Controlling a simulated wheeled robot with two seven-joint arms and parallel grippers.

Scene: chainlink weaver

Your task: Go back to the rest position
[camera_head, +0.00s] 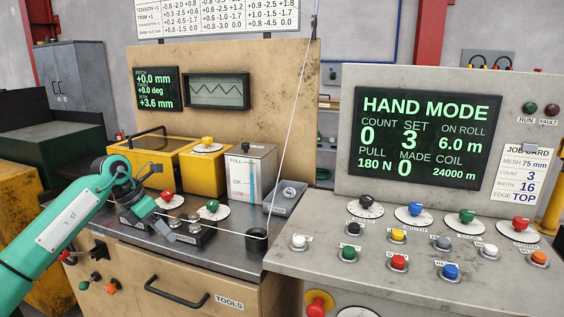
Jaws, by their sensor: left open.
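My left arm, teal, comes in from the left in the head view. Its dark grey gripper (162,226) hangs over the front left of the steel worktop (231,243). It is open, with nothing seen between the fingers. A red knob (167,196) and a green knob (212,206) on white dials stand just behind and to the right of it. I cannot tell whether the fingers touch the dial block beside them. My right gripper is out of view.
Yellow boxes (203,172) and a grey pull gauge (251,168) stand behind the knobs. A wire runs down to a black ring (257,233). The grey control console (420,258), with several buttons and a HAND MODE screen (426,135), fills the right. A drawer handle (177,296) sticks out below.

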